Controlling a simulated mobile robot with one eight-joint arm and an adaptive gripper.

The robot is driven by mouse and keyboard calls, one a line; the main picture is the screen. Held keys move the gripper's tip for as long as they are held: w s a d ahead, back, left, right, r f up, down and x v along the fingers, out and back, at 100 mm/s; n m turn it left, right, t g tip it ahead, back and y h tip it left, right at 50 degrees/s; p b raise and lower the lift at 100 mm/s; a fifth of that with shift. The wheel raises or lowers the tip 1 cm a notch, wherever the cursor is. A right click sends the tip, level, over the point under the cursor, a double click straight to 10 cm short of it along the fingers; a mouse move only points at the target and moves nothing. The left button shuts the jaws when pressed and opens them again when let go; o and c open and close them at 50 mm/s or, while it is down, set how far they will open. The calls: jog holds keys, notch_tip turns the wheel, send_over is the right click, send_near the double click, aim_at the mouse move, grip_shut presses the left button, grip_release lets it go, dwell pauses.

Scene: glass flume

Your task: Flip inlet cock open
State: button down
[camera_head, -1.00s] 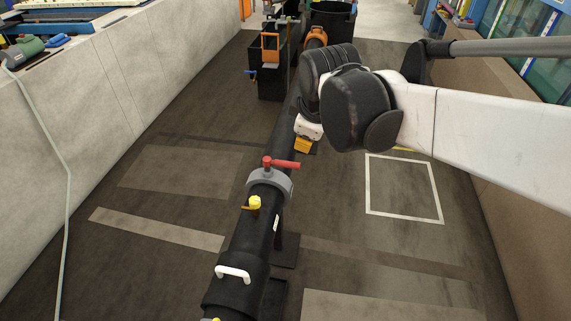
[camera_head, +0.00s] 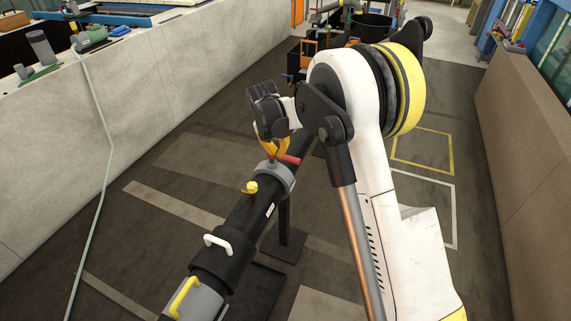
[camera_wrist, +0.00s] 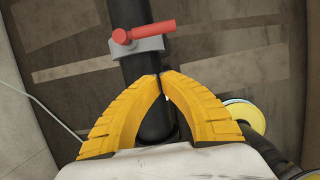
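A red lever handle (camera_wrist: 148,30), which looks like the inlet cock, sits on a grey collar (camera_wrist: 137,48) around a black pipe (camera_wrist: 128,13). The lever lies crosswise to the pipe, its free end to the right. In the head view the lever (camera_head: 290,159) is partly hidden behind my gripper (camera_head: 273,155), above the collar (camera_head: 281,178). In the wrist view the yellow fingers of my gripper (camera_wrist: 160,75) meet at their tips with nothing visible between them. The tips appear over the pipe, below the collar in the picture, apart from the lever.
A yellow knob (camera_head: 250,187), a white handle (camera_head: 217,243) and a yellow handle (camera_head: 184,297) sit along the nearer pipe. A pale wall (camera_head: 150,95) runs along the left, a brown wall (camera_head: 530,150) along the right. Floor on both sides of the pipe looks open.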

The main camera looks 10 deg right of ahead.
aim_at(284, 158)
jog(key=shift+w+f, duration=0.1)
jog(key=shift+f, duration=0.1)
jog(key=w+d+f+b, duration=0.4)
jog(key=w+f, duration=0.1)
jog(key=f, duration=0.5)
jog(key=shift+w, duration=0.25)
